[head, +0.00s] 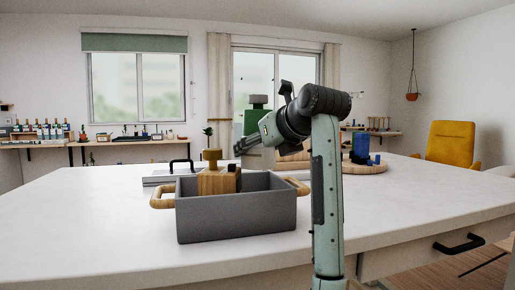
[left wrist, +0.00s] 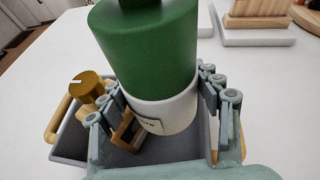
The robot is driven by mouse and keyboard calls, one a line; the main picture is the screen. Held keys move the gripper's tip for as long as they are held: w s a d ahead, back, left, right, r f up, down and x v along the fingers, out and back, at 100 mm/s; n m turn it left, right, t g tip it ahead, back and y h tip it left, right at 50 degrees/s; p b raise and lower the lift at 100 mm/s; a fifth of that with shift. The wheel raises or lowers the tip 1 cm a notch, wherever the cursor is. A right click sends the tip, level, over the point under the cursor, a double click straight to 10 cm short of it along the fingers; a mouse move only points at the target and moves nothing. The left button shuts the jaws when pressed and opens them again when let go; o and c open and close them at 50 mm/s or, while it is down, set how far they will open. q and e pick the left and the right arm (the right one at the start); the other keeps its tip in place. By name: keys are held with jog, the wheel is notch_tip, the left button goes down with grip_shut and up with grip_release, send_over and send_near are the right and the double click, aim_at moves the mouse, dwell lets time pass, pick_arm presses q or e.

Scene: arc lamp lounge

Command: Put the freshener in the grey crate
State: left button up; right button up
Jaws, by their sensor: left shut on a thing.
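The freshener (head: 254,122), a green cylinder with a dark cap and a white lower band, is held roughly upright. It also shows large in the left wrist view (left wrist: 150,50). My left gripper (head: 243,146) is shut on it, with fingers on both sides of the white band in the left wrist view (left wrist: 168,112). The grey crate (head: 240,215) stands on the table with wooden handles at both ends. In the left wrist view the crate (left wrist: 70,147) shows below the gripper and freshener. My right gripper is out of view.
The crate holds a wooden block-like item (head: 217,181) with a brown round top, in its left part. A round wooden tray (head: 365,168) with blue pieces stands at right behind my arm. The white table (head: 100,225) is clear at front left.

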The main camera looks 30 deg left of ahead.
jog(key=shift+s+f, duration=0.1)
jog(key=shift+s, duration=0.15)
pick_arm(q)
jog(key=o, duration=1)
jog(key=shift+f, duration=0.15)
jog(key=o, duration=0.5)
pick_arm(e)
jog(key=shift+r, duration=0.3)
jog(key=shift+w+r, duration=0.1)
pick_arm(q)
jog(key=shift+s+d+r, duration=0.1)
jog(key=shift+r, duration=0.2)
jog(key=v, duration=1.1)
jog(key=shift+s+d+b, duration=0.2)
jog(key=shift+d+b, duration=0.1)
jog(key=shift+b, duration=0.05)
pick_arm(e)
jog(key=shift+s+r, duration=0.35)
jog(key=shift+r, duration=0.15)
